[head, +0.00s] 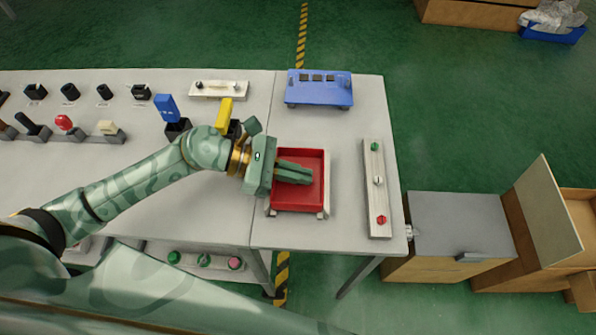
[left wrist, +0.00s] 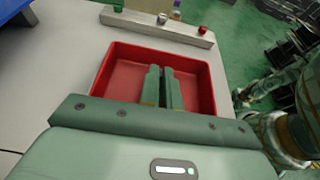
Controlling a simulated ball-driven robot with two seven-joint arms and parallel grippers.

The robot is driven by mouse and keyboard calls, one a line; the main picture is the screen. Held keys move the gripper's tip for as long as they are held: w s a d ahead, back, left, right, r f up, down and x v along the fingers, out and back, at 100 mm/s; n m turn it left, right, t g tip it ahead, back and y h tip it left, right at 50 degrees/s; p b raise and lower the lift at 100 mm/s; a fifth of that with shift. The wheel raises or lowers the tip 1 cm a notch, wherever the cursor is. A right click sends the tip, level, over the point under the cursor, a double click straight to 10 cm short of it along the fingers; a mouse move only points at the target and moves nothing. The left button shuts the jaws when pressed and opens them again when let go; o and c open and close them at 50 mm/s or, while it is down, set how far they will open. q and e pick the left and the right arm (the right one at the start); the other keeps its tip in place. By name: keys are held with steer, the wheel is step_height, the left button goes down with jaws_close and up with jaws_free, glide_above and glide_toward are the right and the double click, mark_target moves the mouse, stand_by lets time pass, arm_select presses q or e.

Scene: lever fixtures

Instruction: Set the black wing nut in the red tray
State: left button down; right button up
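The red tray (head: 300,207) sits near the front of the right-hand table; it also shows in the left wrist view (left wrist: 205,95). My left gripper (head: 310,175) is over the tray, its fingers reaching across the inside. In the left wrist view its two fingers (left wrist: 161,70) are close together with a narrow dark gap between them. I cannot make out the black wing nut in either view, and whether anything is between the fingertips does not show. The visible tray floor looks empty; part of it is hidden behind the fingers. My right gripper is not in view.
A pale bar with green, white and red knobs (head: 374,190) lies right of the tray. A blue fixture (head: 320,90) stands behind it. A yellow lever (head: 224,112) and a blue lever (head: 167,108) stand to the left. Several switches line the left table.

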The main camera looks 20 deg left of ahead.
arm_select(q)
steer(key=shift+f, duration=0.15)
steer(key=c, duration=1.6)
jaws_free()
steer(key=shift+r, duration=0.25)
steer(key=shift+a, duration=0.35)
steer(key=v, duration=1.1)
steer(key=shift+s+a+p, duration=0.1)
steer(key=shift+p, duration=0.3)
